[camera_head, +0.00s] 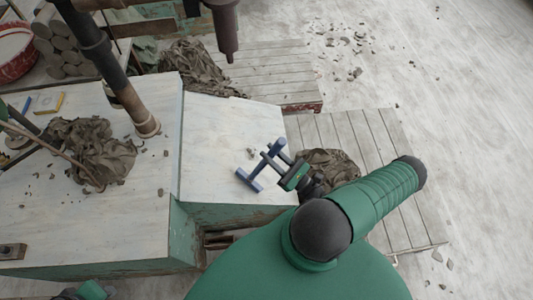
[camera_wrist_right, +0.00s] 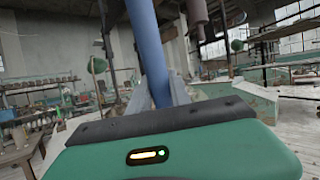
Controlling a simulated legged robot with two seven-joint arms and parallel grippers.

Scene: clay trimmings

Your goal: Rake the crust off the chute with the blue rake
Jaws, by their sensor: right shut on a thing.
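The blue rake (camera_head: 249,180) is over the pale sloping board that looks like the chute (camera_head: 215,125), near its right edge. My right gripper (camera_head: 283,166) is shut on the rake, reaching in from the lower right. In the right wrist view the rake's blue shaft (camera_wrist_right: 148,50) rises past the dark edge of my green gripper. I cannot tell whether the rake's head touches the board. A few small grey crumbs (camera_head: 252,153) lie close to the rake; I cannot make out a larger crust.
A table (camera_head: 40,215) on the left holds a crumpled dark cloth (camera_head: 95,150) and tools. A brown pipe (camera_head: 145,122) stands over its right side. Slatted boards (camera_head: 350,130) lie right of the chute, with cloth on them. Clay scraps (camera_head: 350,45) litter the floor beyond.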

